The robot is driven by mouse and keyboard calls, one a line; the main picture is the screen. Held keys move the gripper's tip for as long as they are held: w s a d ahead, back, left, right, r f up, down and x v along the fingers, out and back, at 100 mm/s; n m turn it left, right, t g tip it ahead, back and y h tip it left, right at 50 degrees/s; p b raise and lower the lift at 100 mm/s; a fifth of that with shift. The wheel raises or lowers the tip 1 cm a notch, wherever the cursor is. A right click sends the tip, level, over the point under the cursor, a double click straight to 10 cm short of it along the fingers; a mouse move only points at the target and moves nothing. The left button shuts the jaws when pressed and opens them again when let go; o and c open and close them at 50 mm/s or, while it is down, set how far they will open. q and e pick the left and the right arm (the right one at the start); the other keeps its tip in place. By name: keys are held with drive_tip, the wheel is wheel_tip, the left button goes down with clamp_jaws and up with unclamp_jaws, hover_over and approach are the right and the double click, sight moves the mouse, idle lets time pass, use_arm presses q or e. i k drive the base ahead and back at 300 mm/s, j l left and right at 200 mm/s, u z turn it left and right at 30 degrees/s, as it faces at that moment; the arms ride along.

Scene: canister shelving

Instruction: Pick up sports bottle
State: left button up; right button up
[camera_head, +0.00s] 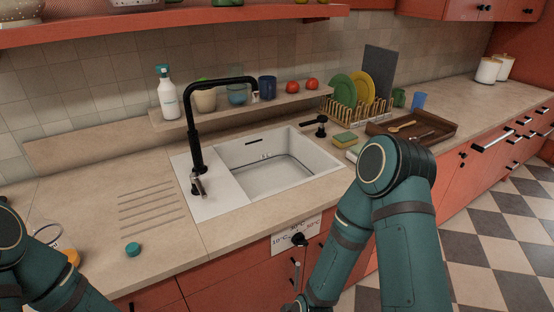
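A white bottle (166,93) with a teal and white top stands upright at the left end of the raised ledge behind the sink. I cannot tell for sure that it is the sports bottle. A small teal cap-like piece (133,249) lies on the counter at the front left. Both my arms show in the lower part of the head view, the left at the left edge and the right in front of the sink. Neither gripper shows clearly; both seem to lie beyond the bottom edge, away from the bottle.
A black tap (196,140) rises in front of the ledge beside the white sink (325,167). Cups and two red tomatoes share the ledge (235,115). A dish rack (350,110) and a wooden tray (440,130) stand right. The counter left of the sink is mostly clear.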

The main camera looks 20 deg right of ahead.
sight(51, 232)
drive_tip(key=u, duration=1.1)
